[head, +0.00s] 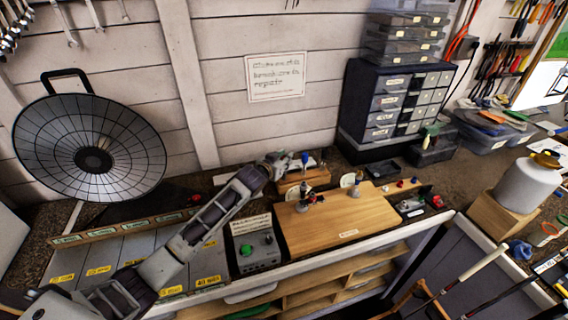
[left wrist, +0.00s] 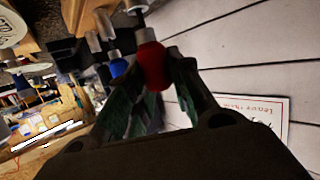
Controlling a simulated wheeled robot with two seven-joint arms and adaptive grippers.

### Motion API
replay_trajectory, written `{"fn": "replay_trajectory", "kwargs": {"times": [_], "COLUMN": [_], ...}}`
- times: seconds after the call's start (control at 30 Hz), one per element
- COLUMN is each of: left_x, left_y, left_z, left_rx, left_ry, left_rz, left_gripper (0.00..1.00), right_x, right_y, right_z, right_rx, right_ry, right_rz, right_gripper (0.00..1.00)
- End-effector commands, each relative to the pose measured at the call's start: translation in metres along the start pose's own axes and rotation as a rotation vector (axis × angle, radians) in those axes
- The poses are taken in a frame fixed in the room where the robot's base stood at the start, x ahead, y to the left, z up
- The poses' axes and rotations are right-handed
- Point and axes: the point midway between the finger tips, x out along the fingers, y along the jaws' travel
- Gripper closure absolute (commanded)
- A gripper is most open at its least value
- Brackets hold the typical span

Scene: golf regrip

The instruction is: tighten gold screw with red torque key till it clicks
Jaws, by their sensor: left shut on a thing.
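My left gripper (head: 279,163) is at the back of the bench, next to a small wooden rack (head: 303,180). In the left wrist view its two fingers (left wrist: 153,66) are shut around a red handle (left wrist: 152,62), which looks like the red torque key. A metal part sticks out beyond the handle. A blue-handled tool (left wrist: 117,68) is close beside it, apart from the fingers; it also shows upright at the rack in the head view (head: 305,158). I cannot make out the gold screw. My right gripper is not in view.
A wooden board (head: 345,222) bears a small dark and red fixture (head: 311,198). A grey box with a green knob (head: 255,245) stands left of it. A drawer cabinet (head: 395,100) is at the back. A white canister (head: 528,182) stands right.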

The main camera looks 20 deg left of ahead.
Motion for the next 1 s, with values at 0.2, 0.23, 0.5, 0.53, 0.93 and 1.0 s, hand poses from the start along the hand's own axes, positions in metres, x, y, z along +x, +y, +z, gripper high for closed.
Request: {"fn": "replay_trajectory", "kwargs": {"times": [0.2, 0.23, 0.5, 0.53, 0.93, 1.0], "left_x": [-0.001, -0.002, -0.01, -0.011, -0.027, -0.028], "left_y": [0.0, 0.0, -0.001, -0.001, 0.0, 0.0], "left_z": [-0.005, -0.007, -0.035, -0.039, -0.089, -0.093], "left_rx": [0.0, 0.0, 0.001, 0.001, 0.0, 0.001], "left_ry": [0.002, 0.003, 0.005, 0.004, 0.003, 0.002], "left_rz": [0.0, 0.0, -0.001, -0.001, 0.001, 0.0], "left_gripper": [1.0, 1.0, 1.0, 1.0, 1.0, 1.0], "right_x": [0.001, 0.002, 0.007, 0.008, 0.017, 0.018], "right_y": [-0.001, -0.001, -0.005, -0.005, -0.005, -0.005], "right_z": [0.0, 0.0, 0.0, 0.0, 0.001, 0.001], "right_rx": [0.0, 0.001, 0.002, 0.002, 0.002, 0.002], "right_ry": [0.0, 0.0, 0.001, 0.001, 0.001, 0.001], "right_rz": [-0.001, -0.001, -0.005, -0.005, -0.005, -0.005], "right_gripper": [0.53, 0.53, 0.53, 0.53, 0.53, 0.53]}}
